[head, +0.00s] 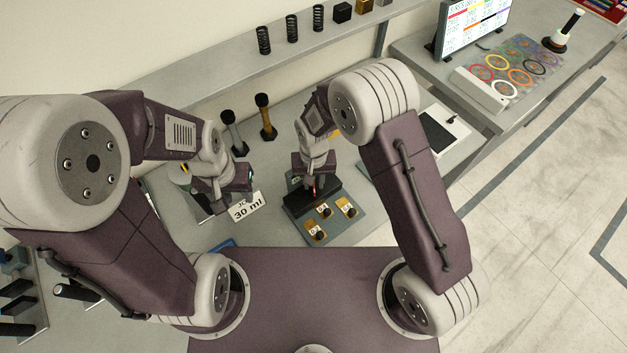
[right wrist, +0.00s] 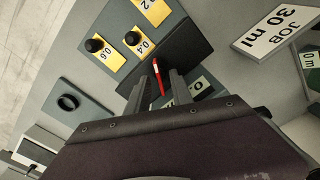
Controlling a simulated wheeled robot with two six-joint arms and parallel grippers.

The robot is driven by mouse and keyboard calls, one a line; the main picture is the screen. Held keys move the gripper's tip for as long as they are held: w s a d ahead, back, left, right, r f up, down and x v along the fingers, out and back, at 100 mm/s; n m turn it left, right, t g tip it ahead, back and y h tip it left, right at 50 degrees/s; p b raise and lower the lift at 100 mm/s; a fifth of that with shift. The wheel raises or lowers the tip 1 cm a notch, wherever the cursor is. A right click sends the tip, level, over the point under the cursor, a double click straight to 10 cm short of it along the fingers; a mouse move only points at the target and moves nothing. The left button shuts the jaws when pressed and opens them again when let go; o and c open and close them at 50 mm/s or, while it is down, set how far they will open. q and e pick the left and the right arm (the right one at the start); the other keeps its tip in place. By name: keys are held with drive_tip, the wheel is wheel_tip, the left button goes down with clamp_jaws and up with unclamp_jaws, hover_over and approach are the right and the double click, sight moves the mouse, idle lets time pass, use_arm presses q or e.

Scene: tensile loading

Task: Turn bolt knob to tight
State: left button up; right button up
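A dark block (head: 299,206) sits on a grey panel on the bench. A thin red bar with a pale band (right wrist: 157,74) shows on or in front of it in the right wrist view; it may be the bolt knob's marker, but no "tight" mark is legible. My right gripper (right wrist: 158,80) points down at the block, its two dark fingers apart on either side of the red bar. It also shows in the head view (head: 312,190). I cannot tell whether the fingers touch anything. My left gripper (head: 222,195) hangs left of the panel; its fingertips are unclear.
Black pegs on yellow tags marked 0.4 (right wrist: 132,38) and 0.6 (right wrist: 94,45) stand near the block. A "30 ml" card (head: 246,206) stands between the grippers. Two tall knobbed posts (head: 265,117) rise behind. A shelf with springs (head: 292,28) runs along the wall.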

wheel_tip(320, 180, up, 9)
drive_tip(key=b, duration=0.1)
drive_tip(key=shift+b, duration=0.3)
drive_tip(key=d+r+m+t+b, duration=0.1)
drive_tip(key=d+r+m+b, duration=0.15)
drive_tip(key=d, duration=0.85)
drive_tip(key=s+d+f+n, duration=0.1)
drive_tip(key=s+d+f, duration=0.3)
drive_tip(key=s+d, duration=0.3)
drive_tip(key=shift+s+b, duration=0.35)
drive_tip(key=shift+s, duration=1.4)
